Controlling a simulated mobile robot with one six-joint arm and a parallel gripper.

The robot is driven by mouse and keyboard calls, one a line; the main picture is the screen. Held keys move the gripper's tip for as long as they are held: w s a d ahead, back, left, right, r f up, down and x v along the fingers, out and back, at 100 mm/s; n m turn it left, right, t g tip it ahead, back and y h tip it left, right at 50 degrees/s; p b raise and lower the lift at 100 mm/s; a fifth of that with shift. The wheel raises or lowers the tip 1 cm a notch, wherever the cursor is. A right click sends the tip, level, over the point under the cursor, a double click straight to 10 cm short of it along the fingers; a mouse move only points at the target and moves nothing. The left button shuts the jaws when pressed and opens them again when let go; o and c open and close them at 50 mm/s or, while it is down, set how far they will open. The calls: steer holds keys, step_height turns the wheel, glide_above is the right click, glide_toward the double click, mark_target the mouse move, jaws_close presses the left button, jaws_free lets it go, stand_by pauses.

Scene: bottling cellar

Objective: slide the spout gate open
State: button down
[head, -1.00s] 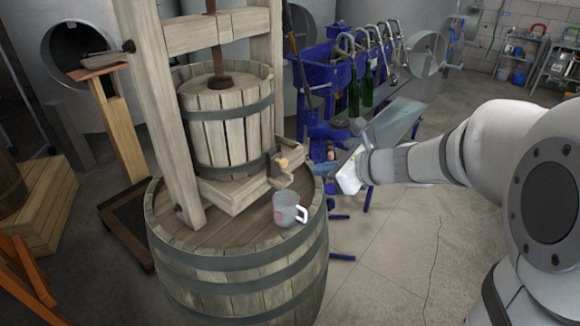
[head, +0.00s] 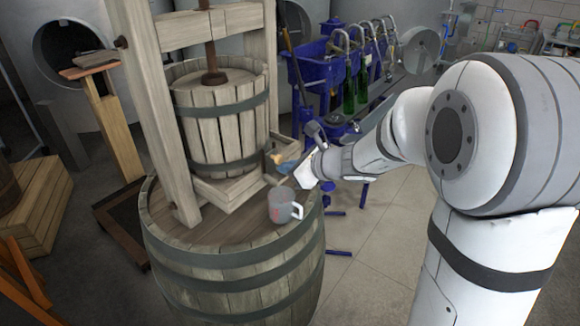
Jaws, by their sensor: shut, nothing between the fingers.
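The spout gate's pale wooden knob (head: 274,157) shows at the front right corner of the wooden press (head: 228,190). My gripper (head: 284,168) is shut and empty. Its blue fingertips are right beside the knob, on its lower right; I cannot tell whether they touch it. The gripper and its white body hide most of the gate plate and the spout. A grey mug (head: 280,206) with a white handle and a red mark stands upright on the barrel below the spout.
The barrel (head: 225,277) carries the press and mug. The press's upright post (head: 160,130) stands left of the knob. A blue bottle filler (head: 310,72) with green bottles stands behind. Open floor (head: 375,250) lies to the right.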

steer(key=shift+r, duration=0.1)
step_height(320, 180, up, 4)
steer(key=shift+f+p, duration=0.25)
steer(key=shift+p, duration=0.9)
steer(key=p+v, duration=0.4)
steer(key=v, duration=0.6)
steer(key=shift+f, duration=0.15)
